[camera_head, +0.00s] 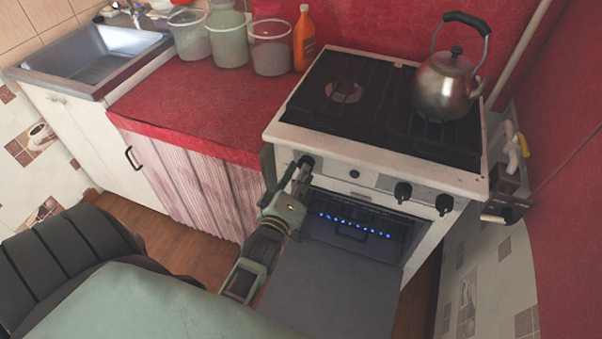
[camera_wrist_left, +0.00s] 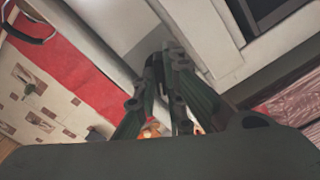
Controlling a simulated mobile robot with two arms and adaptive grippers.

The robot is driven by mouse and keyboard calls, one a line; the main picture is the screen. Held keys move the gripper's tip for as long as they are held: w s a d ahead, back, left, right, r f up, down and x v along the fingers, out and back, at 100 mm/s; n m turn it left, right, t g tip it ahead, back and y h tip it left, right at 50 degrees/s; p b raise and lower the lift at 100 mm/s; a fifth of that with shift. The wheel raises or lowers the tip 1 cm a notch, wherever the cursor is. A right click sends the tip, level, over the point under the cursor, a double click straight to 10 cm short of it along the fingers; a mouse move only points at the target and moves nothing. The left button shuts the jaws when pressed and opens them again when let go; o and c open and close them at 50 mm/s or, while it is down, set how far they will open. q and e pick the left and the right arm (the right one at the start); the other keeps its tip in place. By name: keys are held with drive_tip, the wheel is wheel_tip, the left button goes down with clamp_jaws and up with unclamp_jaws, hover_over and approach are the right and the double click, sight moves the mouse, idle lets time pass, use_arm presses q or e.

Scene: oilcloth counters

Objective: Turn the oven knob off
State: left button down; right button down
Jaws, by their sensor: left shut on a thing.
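The white stove (camera_head: 390,165) has its control panel at the front. A black knob (camera_head: 307,161) is at the panel's left end. My left gripper (camera_head: 300,172) reaches up to this left knob from below and is shut on it. In the left wrist view the fingers (camera_wrist_left: 168,62) close together against the white panel, and the knob is mostly hidden between them. Two other black knobs, one (camera_head: 403,191) and another (camera_head: 444,204), sit free on the right of the panel. The oven's blue flames (camera_head: 355,226) are lit. My right gripper is out of view.
The oven door (camera_head: 325,290) hangs open below the panel. A metal kettle (camera_head: 445,85) stands on the right of the hob. An orange bottle (camera_head: 304,40) and several tubs stand on the red counter (camera_head: 205,105) at left. A pipe and valve are on the stove's right.

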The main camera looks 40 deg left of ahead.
use_arm(q)
drive_tip(key=m+p, duration=0.3)
drive_tip(key=m, duration=0.8)
drive_tip(key=shift+p, duration=0.4)
drive_tip(key=shift+f, duration=0.1)
idle(0.3)
drive_tip(key=c, duration=1.8)
unclamp_jaws()
drive_tip(key=shift+c, duration=0.2)
drive_tip(key=v, duration=0.7)
drive_tip(key=shift+s, duration=0.25)
